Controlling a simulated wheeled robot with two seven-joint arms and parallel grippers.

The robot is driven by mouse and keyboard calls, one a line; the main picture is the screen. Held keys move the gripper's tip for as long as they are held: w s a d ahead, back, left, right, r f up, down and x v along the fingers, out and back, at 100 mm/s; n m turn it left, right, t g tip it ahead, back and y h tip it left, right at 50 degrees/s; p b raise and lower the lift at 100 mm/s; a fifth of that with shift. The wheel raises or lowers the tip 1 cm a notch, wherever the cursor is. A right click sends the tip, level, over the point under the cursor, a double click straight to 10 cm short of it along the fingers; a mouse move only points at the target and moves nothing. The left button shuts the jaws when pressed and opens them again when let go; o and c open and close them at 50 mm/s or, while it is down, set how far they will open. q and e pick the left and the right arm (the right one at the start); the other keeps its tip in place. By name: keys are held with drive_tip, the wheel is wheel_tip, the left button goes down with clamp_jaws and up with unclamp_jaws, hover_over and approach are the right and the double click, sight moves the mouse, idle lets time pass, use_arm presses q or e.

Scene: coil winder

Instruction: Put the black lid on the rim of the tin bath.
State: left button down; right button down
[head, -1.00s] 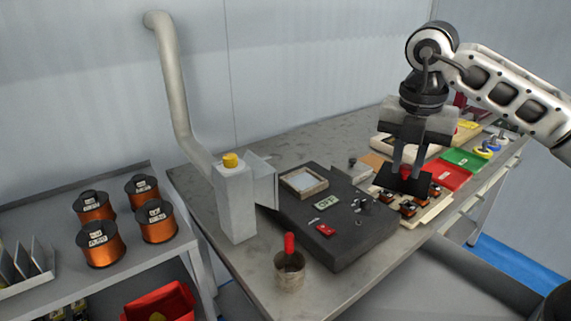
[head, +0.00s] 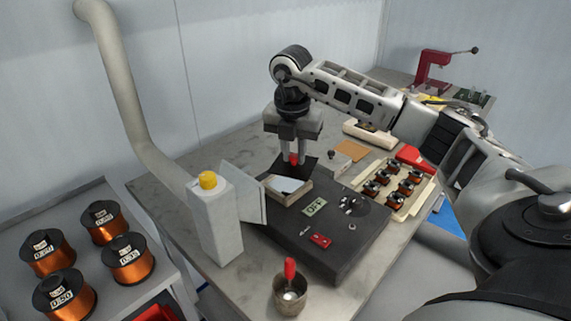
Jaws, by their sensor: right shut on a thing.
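My right gripper (head: 293,158) points down and is shut on the red knob of the black lid (head: 311,164). The lid is a thin dark plate, held roughly level. The tin bath (head: 304,194) is a small square box with a tan rim and a pale, shiny surface inside. The lid appears just behind and above the bath's far edge, and most of the bath's opening shows uncovered. I cannot tell the gap between lid and rim. My left gripper is not in view.
A grey post with a yellow cap (head: 208,180) and a pale flat panel (head: 243,192) stand close left of the bath. A pot with a red-handled tool (head: 290,296) stands in front. A cream tray of small coils (head: 421,196) lies right.

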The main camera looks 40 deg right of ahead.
sight(283, 165)
drive_tip(key=shift+w+a+f, duration=0.2)
drive_tip(key=shift+w+f, duration=0.7)
drive_tip(key=shift+f, duration=0.15)
drive_tip(key=shift+w+f+p, duration=0.15)
drive_tip(key=shift+f+p, duration=0.4)
drive_tip(key=shift+f, duration=1.2)
drive_tip(key=shift+f, duration=0.2)
drive_tip(key=c, duration=1.3)
unclamp_jaws()
drive_tip(key=shift+r, duration=0.1)
drive_tip(key=r, duration=0.4)
drive_tip(key=a+r, duration=0.1)
drive_tip(key=r, duration=0.3)
drive_tip(key=r+b, duration=0.1)
drive_tip(key=r, duration=0.3)
drive_tip(key=shift+s+a+r, duration=0.1)
drive_tip(key=shift+s+a, duration=0.1)
drive_tip(key=shift+s, duration=0.1)
